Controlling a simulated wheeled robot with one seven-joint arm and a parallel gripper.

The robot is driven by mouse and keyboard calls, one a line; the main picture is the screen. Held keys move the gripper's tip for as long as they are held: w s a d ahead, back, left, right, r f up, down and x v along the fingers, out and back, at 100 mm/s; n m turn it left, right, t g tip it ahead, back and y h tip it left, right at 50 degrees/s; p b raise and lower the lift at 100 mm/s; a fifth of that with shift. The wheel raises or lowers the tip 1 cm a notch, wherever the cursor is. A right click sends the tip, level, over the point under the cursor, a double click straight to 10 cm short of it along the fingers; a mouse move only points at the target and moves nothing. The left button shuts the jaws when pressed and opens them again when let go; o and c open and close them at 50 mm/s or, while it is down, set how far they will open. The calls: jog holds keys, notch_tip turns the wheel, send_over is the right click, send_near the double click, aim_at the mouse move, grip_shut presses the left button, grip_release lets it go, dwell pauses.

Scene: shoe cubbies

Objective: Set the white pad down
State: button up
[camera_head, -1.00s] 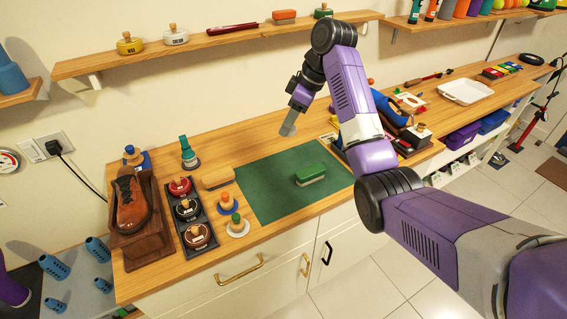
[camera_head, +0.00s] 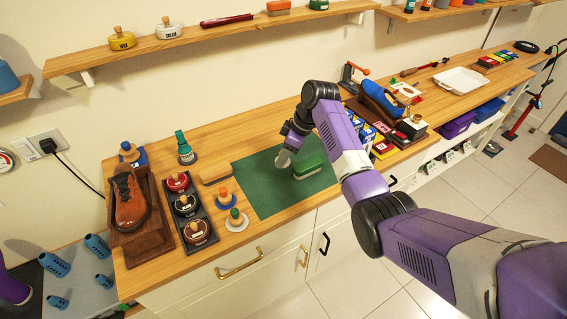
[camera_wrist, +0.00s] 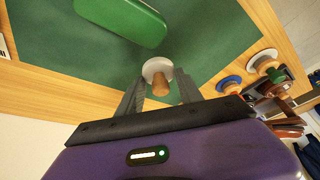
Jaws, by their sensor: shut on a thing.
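My gripper (camera_head: 288,146) is over the green mat (camera_head: 262,200), left of the green brush (camera_head: 308,167). In the wrist view its two fingers (camera_wrist: 161,92) are closed around the wooden knob of a round white pad (camera_wrist: 150,68). The pad's pale disc (camera_head: 283,158) also shows below the gripper in the head view, seen nearly edge-on. I cannot tell whether it touches the mat. The brush (camera_wrist: 122,18) lies close by at upper left in the wrist view.
A blue pad (camera_head: 227,204) and another white pad (camera_head: 238,227) with a green-marked knob stand left of the mat. A tray of tins (camera_head: 195,226) and a brown shoe (camera_head: 127,200) are further left. The mat's near part is clear.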

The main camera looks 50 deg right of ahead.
notch_tip(320, 180, down, 4)
jog(key=shift+f, duration=0.15)
jog(key=o, duration=1.2)
jog(key=v, duration=1.2)
jog(key=shift+b, duration=0.4)
